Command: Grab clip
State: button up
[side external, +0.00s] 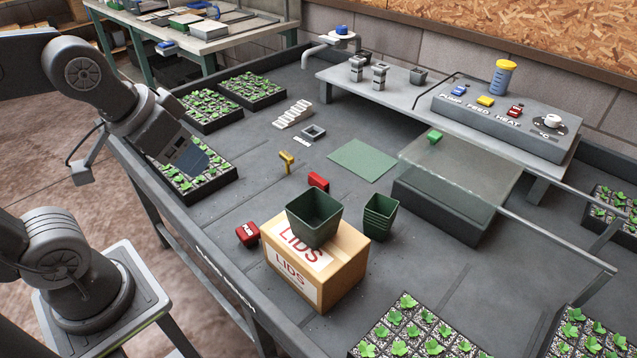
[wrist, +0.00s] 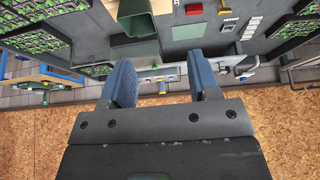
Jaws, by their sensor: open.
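I cannot tell for certain which thing is the clip. A small yellow T-shaped piece (side external: 286,161) stands on the grey bench. Two small red pieces are near the cardboard box, one behind it (side external: 318,182) and one at its left (side external: 247,235) with pale marks. A red piece also shows at the top of the wrist view (wrist: 194,9). My gripper (side external: 196,160) is open and empty, in front of a seedling tray at the left in the side view and left of the yellow piece. Its two blue-grey fingers stand apart in the wrist view (wrist: 165,82).
The cardboard LIDS box (side external: 345,270) carries a dark green pot (side external: 314,218). Stacked green pots (side external: 380,218) stand right of it. A clear-lidded trough (side external: 450,195) and a raised shelf with a control panel (side external: 500,120) are farther right. A green mat (side external: 362,160) lies mid-bench.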

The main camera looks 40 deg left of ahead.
jog(key=w+a+r+n, duration=0.1)
jog(key=w+r+n, duration=0.2)
jog(key=w, duration=0.5)
jog(key=n+g+y, duration=0.2)
jog(key=n+g, duration=0.4)
jog(key=n, duration=0.8)
send_over(319, 178)
jog(key=f, duration=3.6)
jog(key=shift+s+d, duration=0.2)
jog(key=shift+t, duration=0.3)
jog(key=shift+w+a+f, duration=0.1)
jog(key=shift+f, duration=1.45)
jog(key=shift+a+f, duration=0.1)
jog(key=shift+f, duration=1.4)
